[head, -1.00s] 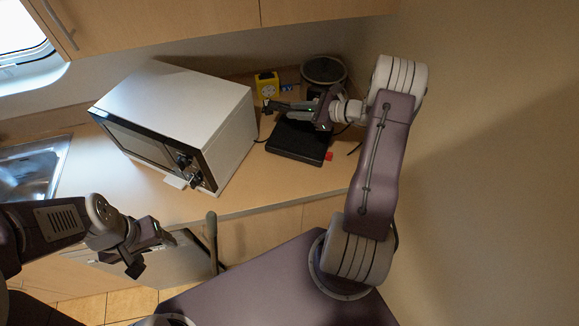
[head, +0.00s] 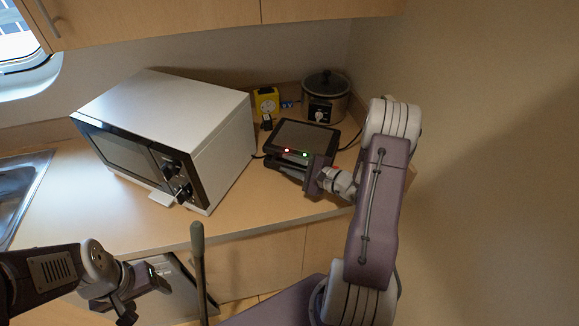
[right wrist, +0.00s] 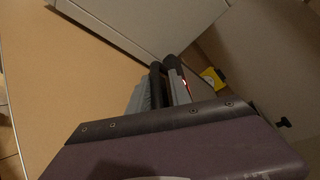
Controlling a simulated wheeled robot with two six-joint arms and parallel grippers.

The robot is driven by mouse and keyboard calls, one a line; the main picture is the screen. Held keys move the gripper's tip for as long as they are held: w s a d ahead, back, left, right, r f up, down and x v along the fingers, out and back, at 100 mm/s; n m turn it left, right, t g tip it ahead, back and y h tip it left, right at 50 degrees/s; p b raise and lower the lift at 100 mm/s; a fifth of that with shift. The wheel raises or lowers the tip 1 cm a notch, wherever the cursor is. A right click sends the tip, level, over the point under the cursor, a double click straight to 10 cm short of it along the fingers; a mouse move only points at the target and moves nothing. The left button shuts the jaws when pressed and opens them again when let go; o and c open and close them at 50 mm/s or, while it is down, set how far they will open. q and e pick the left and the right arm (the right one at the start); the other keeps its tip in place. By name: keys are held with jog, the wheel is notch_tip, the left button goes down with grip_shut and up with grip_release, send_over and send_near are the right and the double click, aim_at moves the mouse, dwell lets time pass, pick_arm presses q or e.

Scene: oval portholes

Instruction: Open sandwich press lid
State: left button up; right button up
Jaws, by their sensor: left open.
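The sandwich press (head: 305,135) sits on the counter right of the microwave in the head view. Its dark grey lid lies over the base, with a red and a green light on the front edge. I cannot tell whether the lid is fully down or slightly raised. My right gripper (head: 292,172) is at the press's front edge, just below the lights; its fingertips are partly hidden. In the right wrist view, dark bars and a red light of the press (right wrist: 186,84) show beyond the gripper body; its jaw opening is unclear. My left gripper (head: 145,288) is open and empty, low at left, far from the press.
A white microwave (head: 185,125) stands close left of the press. A slow cooker (head: 326,97) and a yellow box (head: 267,100) stand behind it. A wall is close on the right. The counter (head: 225,205) in front of the microwave is clear; a sink (head: 22,195) is at far left.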

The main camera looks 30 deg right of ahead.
jog(key=v, duration=1)
jog(key=shift+s+p, duration=0.3)
jog(key=shift+p, duration=0.05)
jog(key=shift+f, duration=0.1)
dwell(0.5)
